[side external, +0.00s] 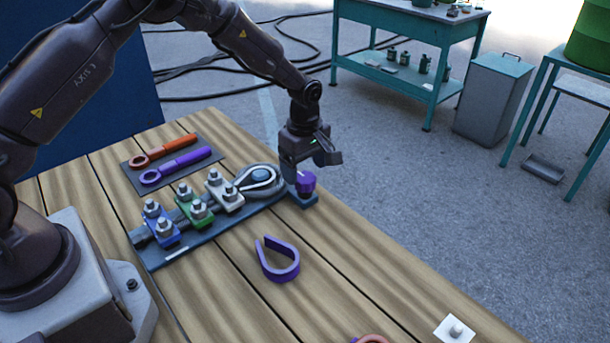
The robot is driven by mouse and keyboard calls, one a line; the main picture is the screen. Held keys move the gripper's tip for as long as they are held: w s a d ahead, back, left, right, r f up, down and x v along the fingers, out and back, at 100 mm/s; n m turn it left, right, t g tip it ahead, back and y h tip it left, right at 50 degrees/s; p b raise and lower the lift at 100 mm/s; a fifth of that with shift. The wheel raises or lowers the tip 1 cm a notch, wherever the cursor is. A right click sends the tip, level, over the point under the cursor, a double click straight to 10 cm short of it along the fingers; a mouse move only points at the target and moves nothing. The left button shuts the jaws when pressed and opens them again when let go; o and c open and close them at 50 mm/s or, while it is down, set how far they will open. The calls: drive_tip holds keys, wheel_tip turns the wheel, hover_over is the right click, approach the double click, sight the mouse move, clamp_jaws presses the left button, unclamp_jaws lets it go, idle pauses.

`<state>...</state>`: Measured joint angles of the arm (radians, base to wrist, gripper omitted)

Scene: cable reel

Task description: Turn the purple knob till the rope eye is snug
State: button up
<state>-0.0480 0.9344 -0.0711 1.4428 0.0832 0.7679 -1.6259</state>
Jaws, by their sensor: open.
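The purple knob (306,182) stands at the far right end of a dark blue base plate (165,251). The rope eye (262,178) is a grey loop around a round centre piece, lying on the plate just left of the knob. White (229,198), green (205,216) and blue (170,237) clamps with metal nuts sit in a row along the rope. My gripper (312,168) points down at the knob, with its jaws open. Whether the jaws are around the knob or just above it, I cannot tell. How tightly the eye sits is too small to tell.
An orange wrench (165,150) and a purple wrench (178,166) lie on a dark mat (207,143) behind the plate. A purple U-shaped piece (279,268) lies in front. A white square with a small knob (455,329) is at the table's front right. Bare wood lies between them.

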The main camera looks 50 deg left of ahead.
sight(305, 181)
drive_tip(key=shift+f, duration=1.45)
drive_tip(key=shift+c, duration=0.4)
drive_tip(key=c, duration=0.8)
